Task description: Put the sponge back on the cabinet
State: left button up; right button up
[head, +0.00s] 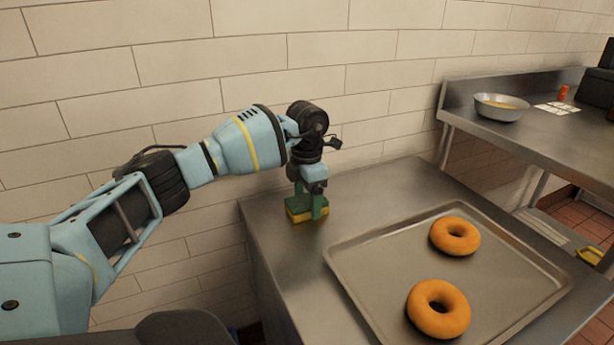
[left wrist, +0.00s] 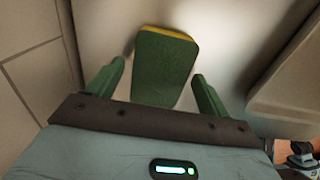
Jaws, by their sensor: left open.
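A green and yellow sponge (head: 300,212) lies on the steel cabinet top (head: 285,258), near its back left corner by the wall. My left gripper (head: 310,205) points down over the sponge, with its green fingers beside it. In the left wrist view the sponge (left wrist: 163,68) shows its green face, with yellow along its top edge. It lies between the two open fingers of my left gripper (left wrist: 157,85), with a gap on each side. My right gripper is not in view.
A metal tray (head: 362,292) with two bagels, a far one (head: 455,236) and a near one (head: 438,309), lies right of the sponge. A steel table (head: 480,120) with a bowl (head: 500,107) stands at the back right. The tiled wall is close behind the sponge.

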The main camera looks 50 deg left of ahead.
aim_at(307, 201)
pick_arm(q)
notch_tip(307, 201, up, 12)
jog(key=p, duration=0.2)
jog(key=shift+r, duration=0.2)
dwell(0.5)
